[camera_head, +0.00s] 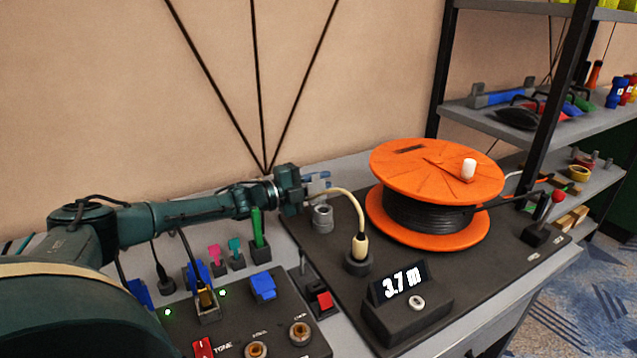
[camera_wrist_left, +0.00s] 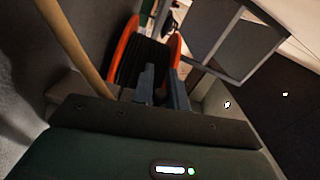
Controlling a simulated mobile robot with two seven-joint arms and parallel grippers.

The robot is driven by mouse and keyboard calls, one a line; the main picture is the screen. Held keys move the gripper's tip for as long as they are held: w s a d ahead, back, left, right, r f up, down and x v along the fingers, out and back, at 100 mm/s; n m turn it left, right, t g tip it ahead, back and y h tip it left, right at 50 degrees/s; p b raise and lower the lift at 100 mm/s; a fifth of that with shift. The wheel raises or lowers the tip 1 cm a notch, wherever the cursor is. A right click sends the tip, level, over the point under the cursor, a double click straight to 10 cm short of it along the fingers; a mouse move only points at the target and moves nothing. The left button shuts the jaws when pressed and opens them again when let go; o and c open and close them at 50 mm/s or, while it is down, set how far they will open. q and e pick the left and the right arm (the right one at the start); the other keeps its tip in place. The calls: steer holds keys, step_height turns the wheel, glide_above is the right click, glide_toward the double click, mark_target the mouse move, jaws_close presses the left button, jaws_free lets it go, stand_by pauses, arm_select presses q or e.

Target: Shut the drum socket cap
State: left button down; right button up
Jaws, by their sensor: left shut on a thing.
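My left gripper (camera_head: 318,183) reaches in from the left, just above a grey round socket (camera_head: 322,218) on the dark drum base. Its fingers also show in the wrist view (camera_wrist_left: 163,90). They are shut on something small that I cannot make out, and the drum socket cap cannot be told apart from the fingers. A cream plug (camera_head: 360,246) stands upright in a dark socket (camera_head: 357,263), with its cable arching up behind the gripper. The orange drum (camera_head: 425,165) carries black cable; it also shows in the wrist view (camera_wrist_left: 125,50). My right gripper is not in view.
A control panel (camera_head: 265,315) with switches and knobs lies at the front left. A red-knobbed lever (camera_head: 543,222) stands right of the drum. Loaded shelves (camera_head: 550,125) stand at the right.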

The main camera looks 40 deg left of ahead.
arm_select(q)
steer(key=shift+s+d+r+m, duration=0.1)
steer(key=shift+d+m, duration=0.1)
steer(key=shift+m, duration=0.35)
steer(key=shift+s+d+m, duration=0.1)
steer(key=shift+d+m, duration=0.05)
steer(key=shift+m, duration=0.4)
steer(key=shift+s+d+r+m+b, duration=0.1)
steer(key=shift+d+m+b, duration=0.15)
steer(key=shift+m, duration=0.35)
steer(key=shift+s+d+r+m+b, duration=0.1)
steer(key=shift+m+b, duration=0.2)
steer(key=shift+m, duration=0.3)
steer(key=c, duration=1.4)
jaws_free()
